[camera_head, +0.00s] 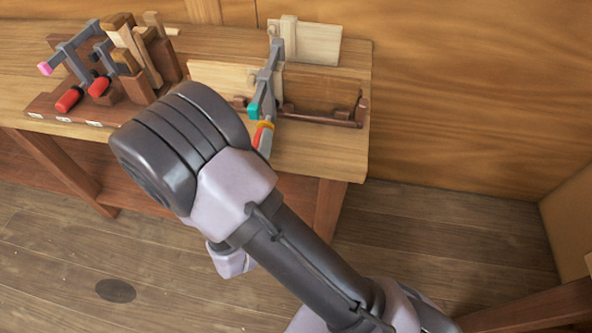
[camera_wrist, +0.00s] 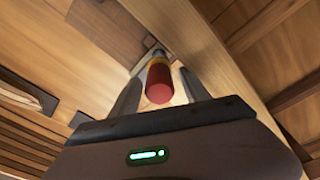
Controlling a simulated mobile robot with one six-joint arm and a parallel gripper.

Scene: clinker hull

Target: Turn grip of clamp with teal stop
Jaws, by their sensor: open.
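The clamp with the teal stop (camera_head: 254,111) stands at the front of the right half of the bench, its grey bar (camera_head: 267,84) against upright wooden boards. Its red grip with a yellow collar (camera_head: 265,127) points down toward the front, partly hidden by my arm. In the wrist view, the red grip (camera_wrist: 158,83) points toward the camera, between the two fingers of my gripper (camera_wrist: 160,78). The fingers are open, one on each side of the grip; whether either touches it is unclear. My gripper is mostly hidden behind my arm in the head view.
A rack (camera_head: 65,112) on the left of the bench (camera_head: 215,47) holds wooden pieces and clamps with red grips, one with a pink stop (camera_head: 45,68). A brown wooden rail (camera_head: 320,116) extends right of the teal clamp. The floor right of the bench is clear.

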